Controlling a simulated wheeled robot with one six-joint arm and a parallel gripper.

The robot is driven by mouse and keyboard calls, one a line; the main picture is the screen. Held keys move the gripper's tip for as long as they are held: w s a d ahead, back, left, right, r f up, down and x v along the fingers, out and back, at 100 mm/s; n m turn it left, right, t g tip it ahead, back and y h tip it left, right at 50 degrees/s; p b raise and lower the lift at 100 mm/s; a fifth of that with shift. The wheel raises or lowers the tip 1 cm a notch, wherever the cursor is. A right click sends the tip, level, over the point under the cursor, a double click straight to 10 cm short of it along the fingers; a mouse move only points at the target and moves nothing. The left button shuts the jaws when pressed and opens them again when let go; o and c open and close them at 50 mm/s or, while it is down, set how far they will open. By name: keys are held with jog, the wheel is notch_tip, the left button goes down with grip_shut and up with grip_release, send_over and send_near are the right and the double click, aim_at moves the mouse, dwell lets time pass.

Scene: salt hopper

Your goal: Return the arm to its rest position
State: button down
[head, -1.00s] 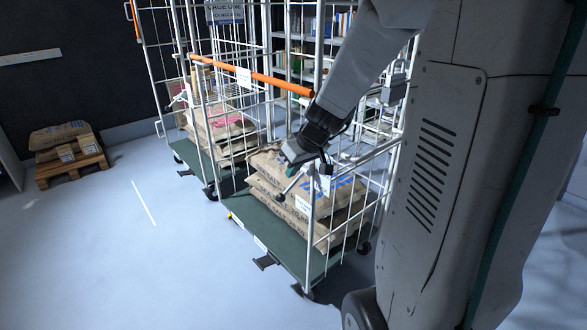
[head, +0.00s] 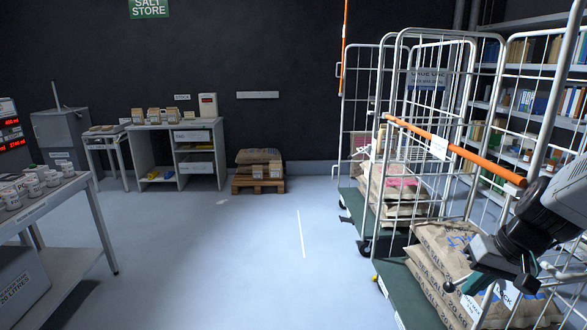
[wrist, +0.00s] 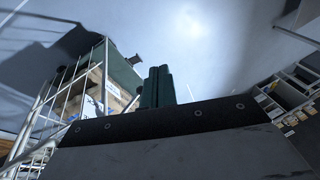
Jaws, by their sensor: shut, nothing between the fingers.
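My gripper (head: 470,284) is at the lower right of the head view, with my dark wrist behind it. It appears over the salt sacks (head: 437,262) in the nearer roll cage (head: 402,290); its exact height above them is hard to tell. In the wrist view its green fingers (wrist: 158,72) are together, with nothing between them. Cage bars and sacks show to their left there. Most of my arm is outside the head view.
A second cage (head: 360,208) with sacks stands behind. An orange bar (head: 458,149) crosses between the cages. A pallet (head: 257,185) with sacks, a desk (head: 147,155) and a table (head: 62,190) stand farther left. The middle floor is clear.

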jog(key=s+a+r+h, duration=0.1)
jog(key=s+a+r, duration=0.2)
jog(key=s, duration=0.2)
jog(key=s+a+r+n+g, duration=0.1)
jog(key=s+a+r, duration=0.2)
jog(key=s, duration=0.3)
jog(key=s+a+r+n+h, duration=0.1)
jog(key=s+a+r, duration=0.2)
jog(key=s+a, duration=0.1)
jog(key=shift+s+r+h, duration=0.2)
jog(key=shift+s+h, duration=0.1)
jog(key=shift+s, duration=0.55)
